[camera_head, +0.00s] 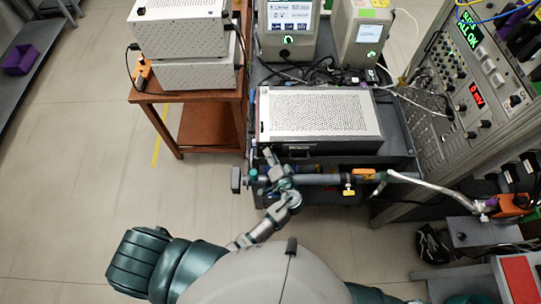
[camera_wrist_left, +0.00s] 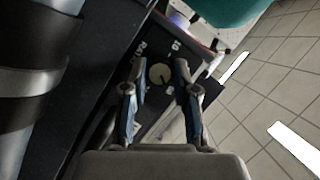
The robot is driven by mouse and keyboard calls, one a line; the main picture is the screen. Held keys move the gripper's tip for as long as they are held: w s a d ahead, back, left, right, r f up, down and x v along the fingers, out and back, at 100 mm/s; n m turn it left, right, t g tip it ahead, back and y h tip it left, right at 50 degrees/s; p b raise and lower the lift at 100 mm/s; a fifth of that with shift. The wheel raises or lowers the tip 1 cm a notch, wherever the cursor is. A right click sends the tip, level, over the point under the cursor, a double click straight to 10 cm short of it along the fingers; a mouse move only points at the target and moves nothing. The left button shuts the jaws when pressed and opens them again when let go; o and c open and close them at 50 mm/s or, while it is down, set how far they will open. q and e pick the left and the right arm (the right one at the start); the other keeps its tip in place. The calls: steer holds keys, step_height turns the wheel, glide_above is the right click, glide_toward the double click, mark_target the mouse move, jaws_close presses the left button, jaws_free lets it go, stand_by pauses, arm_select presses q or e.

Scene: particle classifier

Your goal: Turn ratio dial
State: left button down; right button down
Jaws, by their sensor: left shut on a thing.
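In the head view my left gripper (camera_head: 268,157) is at the front left of a flat grey instrument with a perforated top (camera_head: 318,112). The dial itself cannot be made out in the head view. My right gripper is not in view.
A horizontal dark bar with fittings (camera_head: 325,179) runs along the cart front, close to my left wrist. A rack of electronics (camera_head: 465,90) stands at the right. A brown wooden table (camera_head: 207,118) with stacked grey boxes (camera_head: 185,45) stands at the left.

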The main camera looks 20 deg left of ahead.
arm_select(q)
steer(key=shift+s+d+f, duration=0.15)
steer(key=shift+f, duration=0.1)
steer(key=c, duration=0.9)
jaws_free()
steer(key=shift+r, duration=0.1)
steer(key=shift+d+r, duration=0.1)
steer(key=shift+d, duration=0.1)
steer(key=v, duration=0.7)
steer(key=shift+s+d, duration=0.15)
steer(key=shift+s, duration=0.05)
